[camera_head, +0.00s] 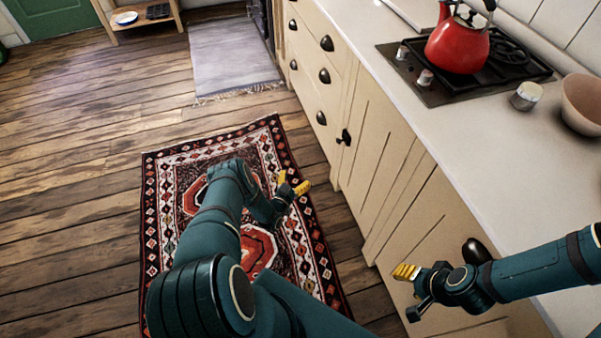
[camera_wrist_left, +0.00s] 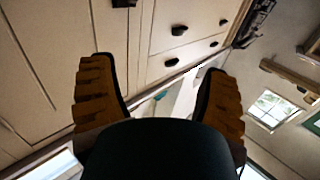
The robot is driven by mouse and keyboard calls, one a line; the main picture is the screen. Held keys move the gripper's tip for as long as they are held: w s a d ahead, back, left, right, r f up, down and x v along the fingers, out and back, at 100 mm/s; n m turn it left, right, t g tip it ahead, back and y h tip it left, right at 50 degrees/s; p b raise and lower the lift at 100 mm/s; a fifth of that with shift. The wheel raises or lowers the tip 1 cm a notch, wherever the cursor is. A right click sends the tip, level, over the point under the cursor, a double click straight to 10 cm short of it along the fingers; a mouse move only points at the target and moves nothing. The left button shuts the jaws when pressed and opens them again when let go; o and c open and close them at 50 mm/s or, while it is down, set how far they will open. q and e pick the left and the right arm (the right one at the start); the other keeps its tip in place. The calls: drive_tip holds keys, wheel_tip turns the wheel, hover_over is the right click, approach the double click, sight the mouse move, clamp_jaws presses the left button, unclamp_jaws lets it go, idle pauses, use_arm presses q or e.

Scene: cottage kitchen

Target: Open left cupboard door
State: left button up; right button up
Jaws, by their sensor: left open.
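The left cupboard door (camera_head: 372,150) is a cream panelled door under the counter, and it looks shut. Its black knob (camera_head: 344,137) sits near its upper left edge. My left gripper (camera_head: 292,183) is open and empty over the rug, left of and apart from the door. In the left wrist view its two ridged fingers (camera_wrist_left: 160,100) stand wide apart with nothing between them. Cream cupboard fronts (camera_wrist_left: 60,60) show beyond them. My right gripper (camera_head: 409,292) is by the right cupboard door (camera_head: 415,225); its fingers look apart and hold nothing visible.
Drawers with black cup handles (camera_head: 325,76) stand beyond the left door. The counter (camera_head: 445,120) carries a red kettle (camera_head: 458,45) on a hob, a small pot (camera_head: 525,96) and a bowl (camera_head: 583,104). A patterned rug (camera_head: 165,200) covers the floor; wooden floor lies clear at left.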

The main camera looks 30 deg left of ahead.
use_arm(q)
drive_tip(key=shift+w+a+b, duration=0.2)
drive_tip(key=shift+w+b, duration=0.25)
drive_tip(key=shift+w, duration=1.65)
clamp_jaws()
unclamp_jaws()
drive_tip(key=s+d, duration=0.1)
drive_tip(key=s, duration=1.1)
